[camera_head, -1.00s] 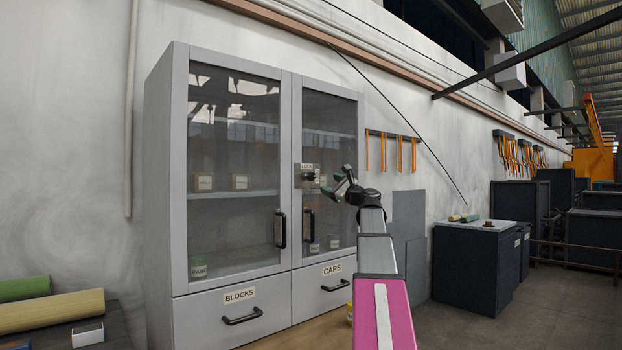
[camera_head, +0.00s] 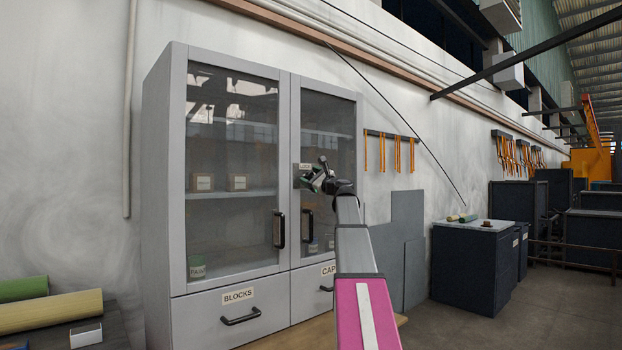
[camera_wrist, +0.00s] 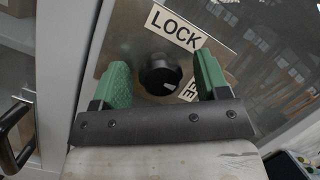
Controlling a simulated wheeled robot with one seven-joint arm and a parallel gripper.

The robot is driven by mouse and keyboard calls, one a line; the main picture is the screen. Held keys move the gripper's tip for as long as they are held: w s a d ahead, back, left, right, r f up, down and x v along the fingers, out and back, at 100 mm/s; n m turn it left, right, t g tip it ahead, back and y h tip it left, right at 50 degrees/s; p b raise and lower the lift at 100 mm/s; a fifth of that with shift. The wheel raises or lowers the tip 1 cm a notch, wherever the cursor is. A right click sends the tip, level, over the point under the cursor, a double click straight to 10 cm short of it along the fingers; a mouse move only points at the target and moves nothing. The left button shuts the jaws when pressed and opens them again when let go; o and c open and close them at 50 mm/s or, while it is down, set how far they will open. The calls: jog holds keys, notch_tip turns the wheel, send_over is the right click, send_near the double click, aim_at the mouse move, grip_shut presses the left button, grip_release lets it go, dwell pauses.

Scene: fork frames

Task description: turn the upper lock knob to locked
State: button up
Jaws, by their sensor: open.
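The lock knob (camera_wrist: 159,74) is black and round, on a metal plate (camera_wrist: 139,48) on the cabinet's right door. A LOCK label (camera_wrist: 173,26) sits above it. A second label (camera_wrist: 190,90), partly hidden by a finger, ends in E at lower right. A pale mark on the knob points toward this lower label. My gripper (camera_wrist: 161,66) is open, with one green finger on each side of the knob and visible gaps. In the head view my gripper (camera_head: 314,177) is in front of the plate and hides the knob.
The grey cabinet (camera_head: 179,190) has glass doors with black handles (camera_head: 279,229). Below are drawers, one labelled BLOCKS (camera_head: 238,296). A dark cabinet (camera_head: 463,265) stands at right.

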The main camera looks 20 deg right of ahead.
jog(key=c, duration=0.9)
jog(key=shift+n, duration=0.3)
jog(key=n+y, duration=0.1)
jog(key=n, duration=0.1)
jog(key=n+g, duration=0.1)
jog(key=n, duration=0.1)
jog(key=shift+d+n+y, duration=0.1)
jog(key=shift+n+y, duration=0.3)
jog(key=n+g, duration=0.2)
jog(key=n, duration=0.3)
jog(key=shift+y, duration=0.4)
jog(key=n+g, duration=0.1)
jog(key=n, duration=0.4)
jog(key=shift+g, duration=0.4)
jog(key=n+g+h, duration=0.1)
jog(key=n, duration=0.3)
jog(key=shift+n, duration=0.3)
jog(key=shift+f, duration=0.1)
